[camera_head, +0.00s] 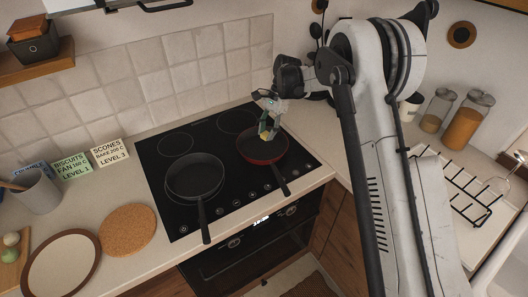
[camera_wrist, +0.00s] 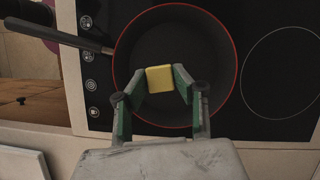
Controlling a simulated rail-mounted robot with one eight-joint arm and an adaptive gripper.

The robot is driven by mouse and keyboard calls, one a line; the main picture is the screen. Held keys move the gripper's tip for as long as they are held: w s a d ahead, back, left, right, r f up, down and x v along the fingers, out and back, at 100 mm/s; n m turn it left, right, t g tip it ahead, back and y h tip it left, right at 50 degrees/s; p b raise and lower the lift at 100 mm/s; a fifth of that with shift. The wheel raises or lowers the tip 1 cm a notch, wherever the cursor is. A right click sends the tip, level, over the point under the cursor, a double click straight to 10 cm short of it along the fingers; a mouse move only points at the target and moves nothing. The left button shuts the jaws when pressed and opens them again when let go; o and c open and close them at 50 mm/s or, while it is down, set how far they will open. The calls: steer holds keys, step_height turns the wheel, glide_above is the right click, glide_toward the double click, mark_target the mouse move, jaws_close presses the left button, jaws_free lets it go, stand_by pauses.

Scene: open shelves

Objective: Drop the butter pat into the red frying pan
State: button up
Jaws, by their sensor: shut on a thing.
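The red frying pan (camera_head: 257,151) sits on the right part of the black cooktop, its handle toward the front edge. In the wrist view the pan (camera_wrist: 205,50) shows a dark inside and a thin red rim. The yellow butter pat (camera_wrist: 160,79) is between the green-padded fingertips of my gripper (camera_wrist: 161,84). My gripper (camera_head: 267,130) is shut on the butter and is over the pan. In the head view the butter is small and partly hidden by the fingers. The exact height above the pan floor is hard to tell.
A black pan (camera_head: 194,176) sits at the front left of the cooktop (camera_head: 228,188). A cork mat (camera_head: 127,230), a round board (camera_head: 62,264) and recipe cards (camera_head: 110,153) are left. Glass jars (camera_head: 468,119) and a black rack (camera_head: 460,190) are right.

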steer(key=o, duration=0.9)
steer(key=v, duration=1.2)
steer(key=shift+s, duration=0.1)
